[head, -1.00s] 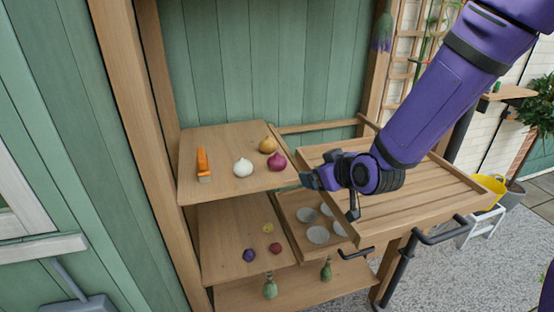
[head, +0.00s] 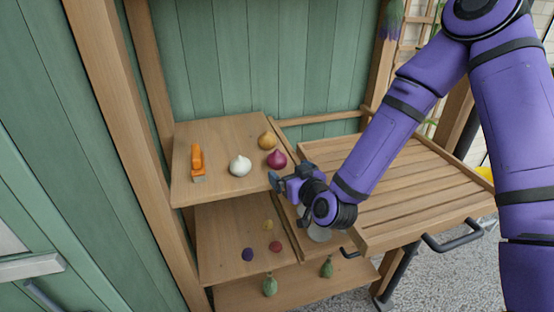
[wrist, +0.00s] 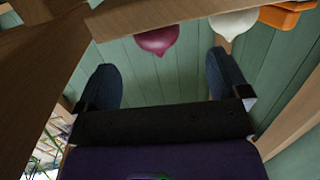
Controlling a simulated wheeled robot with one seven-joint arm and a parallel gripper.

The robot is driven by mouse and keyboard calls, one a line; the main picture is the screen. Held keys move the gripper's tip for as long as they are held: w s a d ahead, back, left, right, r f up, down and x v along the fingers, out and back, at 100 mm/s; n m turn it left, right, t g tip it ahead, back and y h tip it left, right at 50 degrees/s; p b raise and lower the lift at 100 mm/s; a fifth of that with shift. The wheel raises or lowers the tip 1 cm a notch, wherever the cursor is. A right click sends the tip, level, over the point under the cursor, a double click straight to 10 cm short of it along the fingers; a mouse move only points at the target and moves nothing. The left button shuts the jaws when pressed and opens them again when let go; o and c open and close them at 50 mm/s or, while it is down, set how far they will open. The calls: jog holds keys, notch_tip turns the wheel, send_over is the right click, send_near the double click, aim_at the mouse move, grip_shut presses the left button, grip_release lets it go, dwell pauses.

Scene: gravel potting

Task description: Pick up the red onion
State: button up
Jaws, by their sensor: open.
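The red onion (head: 277,159) sits on the top wooden shelf (head: 222,186) near its right edge, in front of the yellow onion and right of the white one. My gripper (head: 272,181) is close to the onion, just off the shelf's front right corner, and does not touch it. In the wrist view my gripper (wrist: 161,80) has its two dark fingers spread wide with nothing between them. The red onion (wrist: 157,40) shows beyond the fingertips, partly hidden by the shelf edge.
A white onion (head: 240,166), a yellow onion (head: 267,141) and an orange-handled tool (head: 197,160) share the top shelf. A slatted tabletop (head: 400,190) lies to the right. Small vegetables, including a purple one (head: 247,255), are on the shelf below.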

aim_at(282, 163)
jog(key=shift+x, duration=4.2)
jog(key=shift+w+d, duration=0.1)
jog(key=shift+d, duration=0.15)
jog(key=c, duration=1)
jog(key=shift+r, duration=0.1)
jog(key=shift+c, duration=0.2)
